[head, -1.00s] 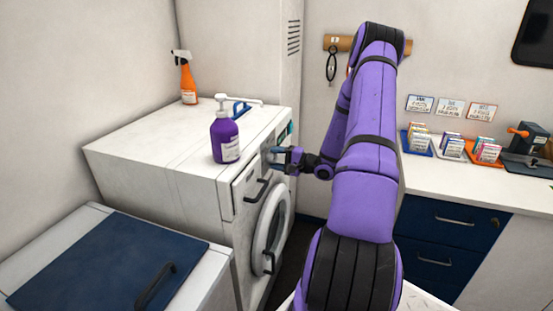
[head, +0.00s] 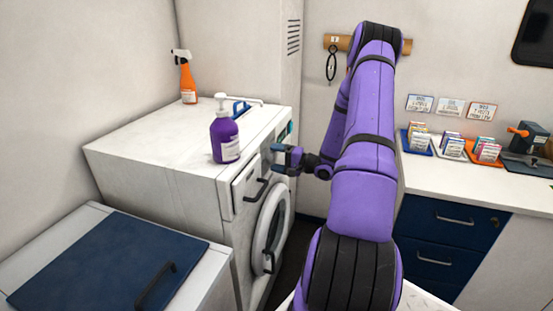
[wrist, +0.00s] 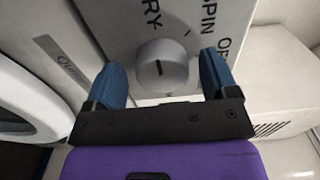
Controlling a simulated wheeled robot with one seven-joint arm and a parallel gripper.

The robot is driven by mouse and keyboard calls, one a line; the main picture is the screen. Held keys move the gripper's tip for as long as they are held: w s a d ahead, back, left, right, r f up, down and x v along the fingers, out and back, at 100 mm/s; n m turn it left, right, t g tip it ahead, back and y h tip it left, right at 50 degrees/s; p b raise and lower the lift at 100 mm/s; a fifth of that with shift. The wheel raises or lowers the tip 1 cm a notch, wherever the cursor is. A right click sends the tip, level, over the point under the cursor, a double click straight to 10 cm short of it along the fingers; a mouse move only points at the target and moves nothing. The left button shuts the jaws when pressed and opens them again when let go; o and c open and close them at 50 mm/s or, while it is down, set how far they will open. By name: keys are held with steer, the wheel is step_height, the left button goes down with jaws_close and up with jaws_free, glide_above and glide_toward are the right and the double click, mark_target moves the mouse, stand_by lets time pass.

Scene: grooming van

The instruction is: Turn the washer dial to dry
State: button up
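The washer (head: 226,192) is a white front-loader on the left in the head view. Its dial (wrist: 162,68) is a round grey knob with a dark pointer line, in the upper middle of the wrist view. Lettering reading "SPIN", "OF" and "RY" shows around it, partly cut off or hidden. My gripper (head: 277,159) is at the washer's upper front panel. In the wrist view my gripper (wrist: 161,62) is open, one blue finger on each side of the dial with visible gaps. In the head view the dial is hidden or too small to tell.
A purple pump bottle (head: 225,139) stands on the washer top near the front edge, close to my gripper. An orange spray bottle (head: 187,80) stands farther back. The round washer door (head: 270,230) is below my gripper. A counter (head: 480,184) is at the right.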

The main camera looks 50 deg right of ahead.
steer(key=v, duration=1)
steer(key=shift+s+d, duration=0.15)
steer(key=shift+s, duration=0.2)
stand_by(0.4)
